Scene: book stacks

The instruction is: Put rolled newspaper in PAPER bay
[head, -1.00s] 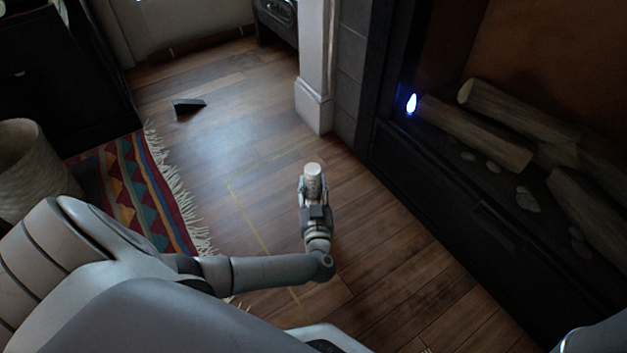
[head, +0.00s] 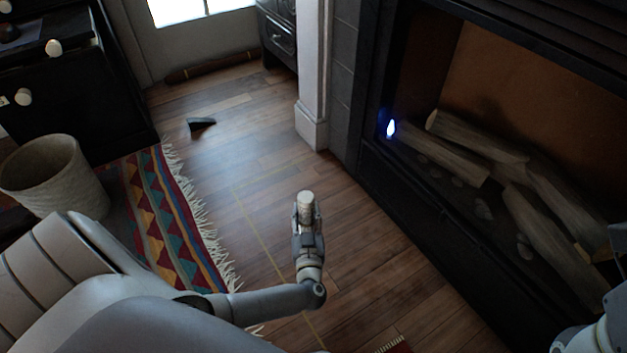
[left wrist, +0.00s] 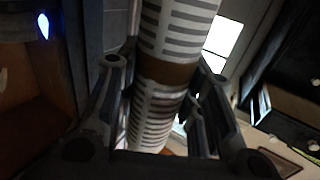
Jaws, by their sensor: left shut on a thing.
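The rolled newspaper (head: 306,201) is a pale roll held upright in my left gripper (head: 307,212), above the wooden floor in the head view. In the left wrist view the newspaper (left wrist: 182,25) shows printed dark stripes and a brown band around its middle. The fingers of my left gripper (left wrist: 160,72) are shut on it from both sides. No bay labelled PAPER can be made out in either view. Part of my right arm shows at the right edge of the head view, but its fingers are not seen.
A fireplace (head: 400,215) with logs (head: 480,150) and a small blue light fills the right. A patterned rug (head: 165,220), a woven basket (head: 55,178) and a black cabinet (head: 105,105) are at left.

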